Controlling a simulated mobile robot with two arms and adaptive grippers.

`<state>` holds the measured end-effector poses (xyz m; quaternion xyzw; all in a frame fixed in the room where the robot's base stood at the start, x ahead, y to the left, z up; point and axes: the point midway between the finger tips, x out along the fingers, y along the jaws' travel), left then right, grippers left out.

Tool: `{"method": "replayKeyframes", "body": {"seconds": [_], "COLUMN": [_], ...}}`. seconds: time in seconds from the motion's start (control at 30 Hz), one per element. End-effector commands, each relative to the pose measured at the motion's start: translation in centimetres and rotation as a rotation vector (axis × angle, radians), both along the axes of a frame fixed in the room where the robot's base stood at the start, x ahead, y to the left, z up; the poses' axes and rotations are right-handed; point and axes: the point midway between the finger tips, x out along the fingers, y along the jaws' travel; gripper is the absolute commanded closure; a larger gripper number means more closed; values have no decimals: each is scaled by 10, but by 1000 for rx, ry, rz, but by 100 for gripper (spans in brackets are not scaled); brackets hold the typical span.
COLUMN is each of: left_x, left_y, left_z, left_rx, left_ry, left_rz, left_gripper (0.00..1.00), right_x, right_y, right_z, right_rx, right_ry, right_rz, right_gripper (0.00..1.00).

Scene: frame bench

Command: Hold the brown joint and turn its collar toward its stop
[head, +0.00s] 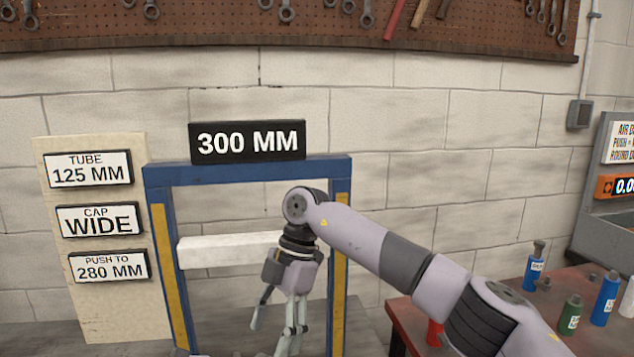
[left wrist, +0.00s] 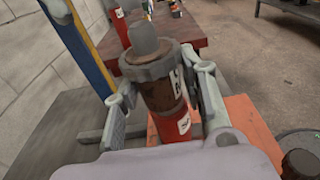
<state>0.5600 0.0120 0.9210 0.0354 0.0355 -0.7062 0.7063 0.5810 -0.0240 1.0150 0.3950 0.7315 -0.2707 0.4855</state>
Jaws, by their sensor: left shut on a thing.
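In the left wrist view a brown cylindrical joint (left wrist: 163,93) stands tilted, with a wide grey collar (left wrist: 146,67) on its top and a grey stub rising from the collar. Its lower part is red with white labels. My left gripper (left wrist: 163,100) has one finger on each side of the brown body, just below the collar, and is shut on it. I cannot tell how far the collar is from its stop. The joint and left gripper do not show in the head view. There my right gripper (head: 274,330) hangs with its fingers apart, empty, before the blue frame.
A blue frame (head: 250,170) with yellow strips holds a white bar (head: 230,248). A sign board (head: 95,315) stands left of it. A dark red bench (head: 405,310) with several bottles is at right. A grey wall closes the back.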

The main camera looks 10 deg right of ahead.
Motion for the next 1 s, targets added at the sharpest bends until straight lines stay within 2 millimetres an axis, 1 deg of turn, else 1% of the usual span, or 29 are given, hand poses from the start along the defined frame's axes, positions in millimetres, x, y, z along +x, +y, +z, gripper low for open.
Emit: {"method": "replayKeyframes", "body": {"seconds": [0.03,0.1,0.33,0.37,0.4,0.7,1.0], "left_x": [0,0,0,0,0,0,0], "left_y": [0,0,0,0,0,0,0], "left_z": [0,0,0,-1,-1,0,0], "left_rx": [1,1,1,1,1,1,1], "left_ry": [1,1,1,1,1,1,1], "left_rz": [0,0,0,0,0,0,0], "left_gripper": [77,77,77,77,77,77,77], "right_x": [3,6,15,16,13,2,-9], "right_y": [-3,-7,-21,-22,-18,-2,12], "right_z": [11,24,67,70,68,71,73], "right_rx": [0,1,1,1,-5,-37,-79], "right_ry": [-3,-2,-2,-5,-35,-206,-332], "right_rz": [-2,-2,0,10,80,506,939], "right_gripper": [36,36,36,36,36,36,36]}}
